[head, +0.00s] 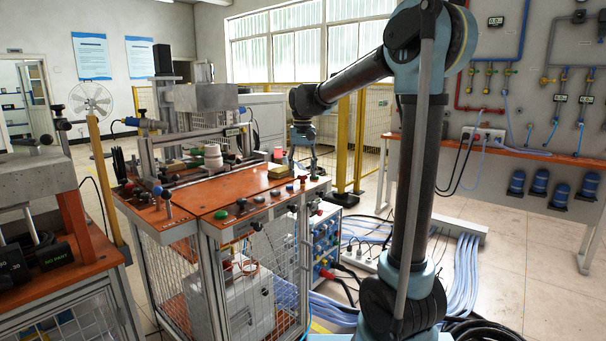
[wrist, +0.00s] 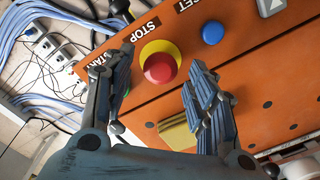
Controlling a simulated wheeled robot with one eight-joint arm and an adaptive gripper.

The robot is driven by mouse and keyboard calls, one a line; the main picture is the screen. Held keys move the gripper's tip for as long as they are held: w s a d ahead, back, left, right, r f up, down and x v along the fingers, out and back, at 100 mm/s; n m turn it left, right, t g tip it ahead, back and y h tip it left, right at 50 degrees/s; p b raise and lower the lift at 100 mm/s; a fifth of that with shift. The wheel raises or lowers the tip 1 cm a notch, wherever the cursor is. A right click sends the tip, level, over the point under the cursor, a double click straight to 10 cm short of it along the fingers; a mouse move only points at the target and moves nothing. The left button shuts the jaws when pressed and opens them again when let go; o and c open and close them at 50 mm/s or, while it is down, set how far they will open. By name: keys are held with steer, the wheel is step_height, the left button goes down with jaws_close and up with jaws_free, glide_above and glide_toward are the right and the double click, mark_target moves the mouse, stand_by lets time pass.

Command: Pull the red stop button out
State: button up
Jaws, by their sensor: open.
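The red stop button (wrist: 159,68) is a round red cap on a yellow collar, beside the word STOP on an orange panel (wrist: 240,75). My gripper (wrist: 160,62) is open in the wrist view, one finger on each side of the button. The red cap shows between the fingers, with no clear contact; the exact gap is hard to judge. In the head view my gripper (head: 304,152) hangs over the right end of the orange-topped bench (head: 205,202). The stop button cannot be told apart for certain there.
A blue button (wrist: 212,33) by RESET lies beyond the right finger. The START label is partly covered by the left finger. A yellow block (wrist: 180,130) lies close by on the panel. White sockets (wrist: 45,47) and cables lie below the panel's edge. A yellow fence (head: 343,140) stands behind.

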steer(key=shift+f, duration=0.45)
jaws_close()
steer(key=shift+r, duration=0.65)
jaws_free()
steer(key=shift+r, duration=0.1)
